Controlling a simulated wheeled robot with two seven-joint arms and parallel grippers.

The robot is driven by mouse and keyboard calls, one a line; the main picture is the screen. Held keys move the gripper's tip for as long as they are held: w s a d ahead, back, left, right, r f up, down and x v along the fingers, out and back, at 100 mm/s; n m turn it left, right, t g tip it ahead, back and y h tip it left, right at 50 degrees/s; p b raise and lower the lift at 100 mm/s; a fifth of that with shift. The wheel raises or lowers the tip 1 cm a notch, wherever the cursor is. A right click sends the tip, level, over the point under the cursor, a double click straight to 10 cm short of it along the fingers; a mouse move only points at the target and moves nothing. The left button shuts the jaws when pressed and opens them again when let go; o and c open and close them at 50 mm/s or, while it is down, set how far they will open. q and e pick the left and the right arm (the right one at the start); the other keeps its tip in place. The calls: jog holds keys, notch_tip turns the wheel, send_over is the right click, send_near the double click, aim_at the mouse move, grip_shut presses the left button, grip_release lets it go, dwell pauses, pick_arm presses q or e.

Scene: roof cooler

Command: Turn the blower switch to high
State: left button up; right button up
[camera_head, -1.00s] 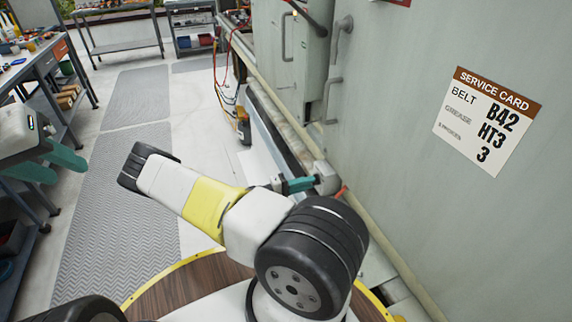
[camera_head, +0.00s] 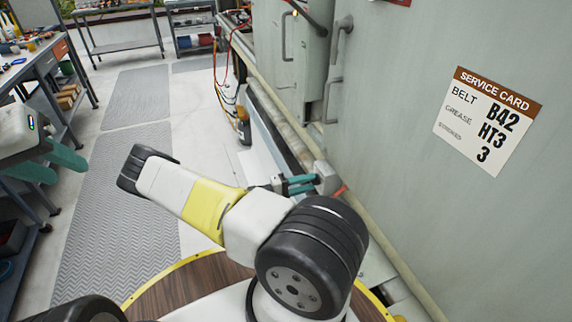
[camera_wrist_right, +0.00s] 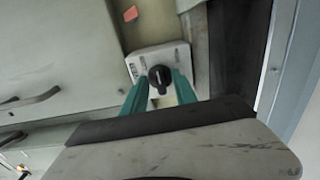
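The blower switch is a black rotary knob (camera_wrist_right: 160,76) on a pale grey box (camera_wrist_right: 138,66) in the right wrist view. The box also shows at the foot of the cabinet in the head view (camera_head: 328,178). My right gripper (camera_head: 313,184) reaches the box with its teal fingers apart. In the right wrist view its fingers stand on either side of the knob, close to it; I cannot tell whether they touch it. The knob's setting marks are too small to read. My left gripper (camera_head: 68,170) is open and empty at the far left, away from the box.
A large grey-green cabinet (camera_head: 400,130) with a service card (camera_head: 487,120) fills the right side. A pipe (camera_head: 285,125) runs along its base. A workbench (camera_head: 40,65) stands at the left. Grey floor mats (camera_head: 110,220) lie in the clear aisle.

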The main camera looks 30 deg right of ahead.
jog(key=shift+a, duration=0.1)
jog(key=a, duration=0.7)
jog(key=shift+w+a, duration=0.3)
jog(key=shift+w, duration=0.1)
jog(key=s+a+r+m+y, duration=0.1)
jog(key=s+a+r+y, duration=0.1)
jog(key=a+r+y, duration=0.55)
jog(key=s+a+r+m+y, duration=0.15)
jog(key=a+r+y, duration=0.35)
jog(key=r+y, duration=0.5)
jog(key=s+a+r+n+t+y, duration=0.1)
jog(key=s+r+t, duration=0.3)
jog(key=r, duration=0.7)
jog(key=s+a+r+n+t+y, duration=0.1)
jog(key=s+a+r+n+t, duration=0.2)
jog(key=s+r, duration=0.5)
notch_tip(320, 180, up, 4)
jog(key=shift+a+r+t+y, duration=0.15)
jog(key=shift+a+t+y, duration=0.2)
jog(key=shift+a+t, duration=0.25)
